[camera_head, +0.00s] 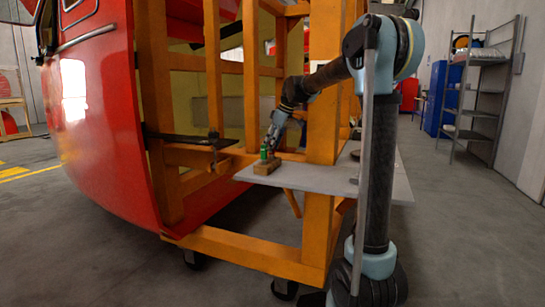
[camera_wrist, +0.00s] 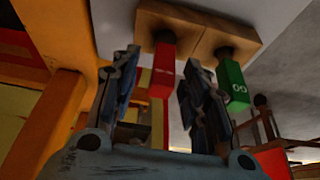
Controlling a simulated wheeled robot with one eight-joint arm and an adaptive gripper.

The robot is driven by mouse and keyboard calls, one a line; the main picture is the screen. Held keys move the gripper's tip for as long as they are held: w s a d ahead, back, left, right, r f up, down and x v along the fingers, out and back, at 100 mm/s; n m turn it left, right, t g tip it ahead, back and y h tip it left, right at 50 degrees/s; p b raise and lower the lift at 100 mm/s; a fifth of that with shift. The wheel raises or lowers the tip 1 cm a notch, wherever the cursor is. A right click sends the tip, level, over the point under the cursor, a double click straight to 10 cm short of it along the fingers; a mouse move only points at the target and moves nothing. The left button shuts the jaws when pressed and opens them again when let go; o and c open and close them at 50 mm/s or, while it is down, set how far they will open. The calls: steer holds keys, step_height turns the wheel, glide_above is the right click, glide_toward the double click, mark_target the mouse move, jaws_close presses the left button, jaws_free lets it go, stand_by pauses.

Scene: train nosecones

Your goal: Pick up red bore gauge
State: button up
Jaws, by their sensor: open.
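The red bore gauge (camera_wrist: 165,68) stands in a wooden block (camera_wrist: 197,30), seen close in the wrist view. My gripper (camera_wrist: 161,62) is open, with one finger on each side of the red gauge; a gap shows on the left, and whether the right finger touches it I cannot tell. A green gauge (camera_wrist: 231,78) stands in the same block, just outside the right finger. In the head view my gripper (camera_head: 270,142) is at the block (camera_head: 266,167), by the green gauge (camera_head: 263,152); the red gauge is not clearly visible there.
The block sits on a grey shelf board (camera_head: 330,180) fixed to an orange frame (camera_head: 320,225). An orange post (camera_wrist: 60,120) is close on the left in the wrist view. A red train nosecone (camera_head: 100,110) stands at left. A metal rack (camera_head: 480,90) is at back right.

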mark_target(269, 158)
steer(key=shift+x, duration=1.85)
steer(key=shift+a+r, duration=0.1)
jaws_close()
